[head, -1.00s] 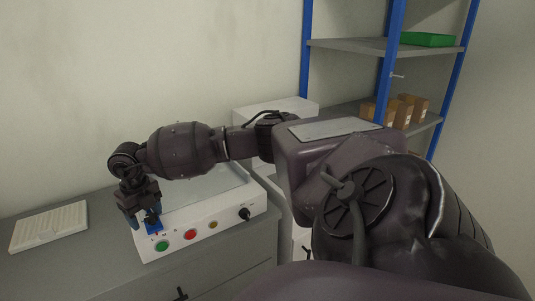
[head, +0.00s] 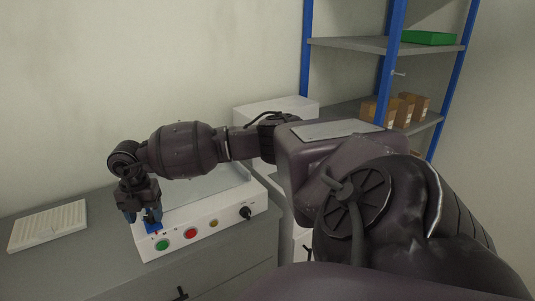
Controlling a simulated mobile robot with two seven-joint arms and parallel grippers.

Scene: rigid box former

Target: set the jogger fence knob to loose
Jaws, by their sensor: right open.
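The white box former (head: 207,233) stands on the grey cabinet top, with a row of controls on its front panel. A black knob (head: 246,213) sits at the right end of that panel; no readable label tells whether it is the jogger fence knob. My right gripper (head: 142,219) points down at the panel's left end, open, over a small blue part (head: 153,228) with red marks beneath it. The fingers hide what is between them, and I cannot tell whether they touch it. My left gripper is not in view.
A green button (head: 162,246), a red button (head: 191,233) and a small amber button (head: 214,223) lie along the panel. A white slatted pad (head: 47,227) lies on the cabinet top (head: 75,265) at left. Blue-post shelving (head: 350,43) stands behind my arm.

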